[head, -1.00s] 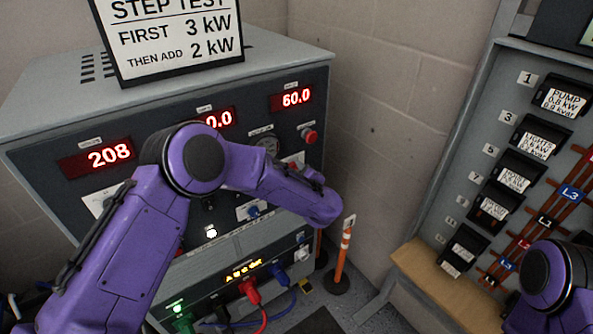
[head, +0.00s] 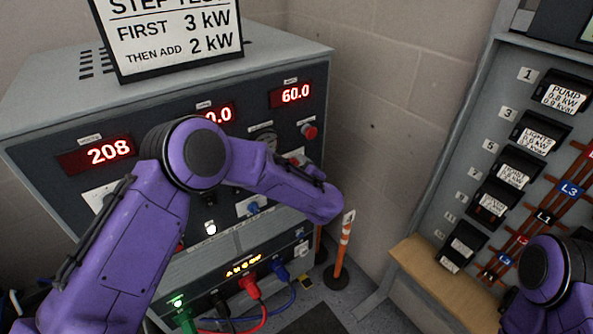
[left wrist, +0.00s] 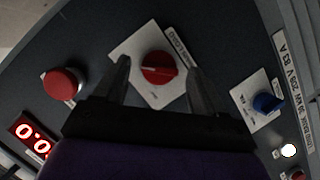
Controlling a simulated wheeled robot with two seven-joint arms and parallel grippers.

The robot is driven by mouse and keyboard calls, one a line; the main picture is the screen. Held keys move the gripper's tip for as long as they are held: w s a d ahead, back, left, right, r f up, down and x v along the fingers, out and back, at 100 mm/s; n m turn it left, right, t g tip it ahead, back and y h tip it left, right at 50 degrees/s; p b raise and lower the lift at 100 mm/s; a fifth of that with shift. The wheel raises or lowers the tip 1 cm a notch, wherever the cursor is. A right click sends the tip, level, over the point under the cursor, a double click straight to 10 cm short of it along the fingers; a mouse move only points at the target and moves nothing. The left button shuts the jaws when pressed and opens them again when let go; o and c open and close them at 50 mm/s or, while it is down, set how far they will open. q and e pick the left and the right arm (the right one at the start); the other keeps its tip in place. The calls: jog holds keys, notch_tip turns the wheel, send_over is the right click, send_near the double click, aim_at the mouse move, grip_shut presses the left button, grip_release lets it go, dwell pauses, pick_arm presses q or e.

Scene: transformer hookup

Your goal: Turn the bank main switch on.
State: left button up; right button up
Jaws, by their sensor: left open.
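The red rotary switch (left wrist: 159,69) sits on a white plate on the dark panel, in the left wrist view. A pale line runs across its handle, roughly level in this view. The label beside it is too small to read surely. My left gripper (left wrist: 158,65) is open, with one finger on each side of the red switch. I cannot tell whether the fingers touch it. In the head view my purple left arm hides this gripper and most of the switch. Only my right arm shows at the lower right, not its gripper.
A red push button (left wrist: 61,84) and a blue knob (left wrist: 267,103) flank the switch. The load bank cabinet (head: 45,100) shows 208, 0.0 and 60.0. Red, blue and green plugs fill the unit below. An orange-striped post (head: 343,250) stands beside it; a breaker panel (head: 480,130) is right.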

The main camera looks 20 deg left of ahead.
pick_arm(q)
jog(key=b+v, duration=0.2)
jog(key=v, duration=0.8)
jog(key=shift+d, duration=0.1)
jog(key=s+a+f+m+g+h, duration=0.2)
jog(key=s+a+f+m+h, duration=0.15)
jog(key=s+f, duration=0.6)
jog(key=s+a+f+m+g+h, duration=0.15)
jog(key=s+a+f+m, duration=0.35)
jog(key=f, duration=0.7)
jog(key=s+a+f+g, duration=0.2)
jog(key=s+a+f, duration=0.2)
jog(key=s, duration=0.7)
jog(key=s+a+f+m+g, duration=0.1)
jog(key=s+a+f+g, duration=0.2)
jog(key=s, duration=0.9)
jog(key=shift+a+f, duration=0.5)
jog(key=shift+f, duration=0.1)
jog(key=shift+s, duration=0.1)
